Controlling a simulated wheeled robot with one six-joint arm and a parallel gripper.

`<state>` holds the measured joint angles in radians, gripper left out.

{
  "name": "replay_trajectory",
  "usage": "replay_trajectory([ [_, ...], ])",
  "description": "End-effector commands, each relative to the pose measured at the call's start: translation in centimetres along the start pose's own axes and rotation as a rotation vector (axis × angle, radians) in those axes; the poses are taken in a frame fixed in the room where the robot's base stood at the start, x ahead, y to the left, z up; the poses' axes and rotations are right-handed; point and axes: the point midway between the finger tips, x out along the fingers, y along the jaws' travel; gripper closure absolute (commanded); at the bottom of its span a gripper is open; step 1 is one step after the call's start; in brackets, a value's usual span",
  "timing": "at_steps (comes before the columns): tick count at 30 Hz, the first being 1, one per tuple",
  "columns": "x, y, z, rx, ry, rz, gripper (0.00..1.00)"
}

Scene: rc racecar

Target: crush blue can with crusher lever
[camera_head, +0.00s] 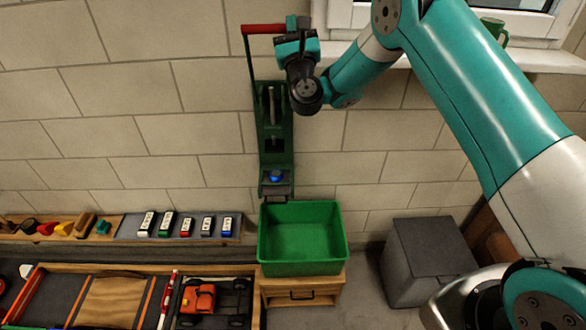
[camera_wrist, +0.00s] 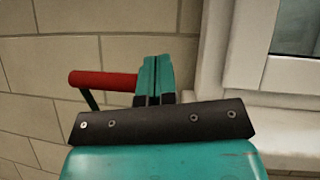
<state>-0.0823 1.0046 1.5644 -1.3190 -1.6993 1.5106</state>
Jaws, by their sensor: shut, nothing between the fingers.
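The green can crusher (camera_head: 286,140) is mounted upright on the block wall. Its lever (camera_head: 250,68) points up, with a red handle (camera_head: 262,29) across the top. The blue can (camera_head: 276,176) sits at the bottom of the crusher, and only a small part of it shows. My gripper (camera_head: 292,22) is shut and empty at the right end of the red handle. In the wrist view, my closed teal fingers (camera_wrist: 155,68) overlap the right end of the red handle (camera_wrist: 100,79). I cannot tell whether they touch it.
A green bin (camera_head: 303,240) stands below the crusher on a small wooden drawer unit (camera_head: 302,291). A grey box (camera_head: 430,260) is at the right. A shelf (camera_head: 120,230) with small items and an orange car (camera_head: 199,299) are at the left. A window sill (camera_wrist: 280,120) is close on the right.

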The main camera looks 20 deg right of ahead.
Motion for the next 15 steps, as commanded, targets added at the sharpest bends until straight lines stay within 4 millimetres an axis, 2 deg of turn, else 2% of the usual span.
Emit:
replay_trajectory([
  [15, -0.23, -0.48, -0.63, -0.010, 0.012, -0.005, 1.00],
])
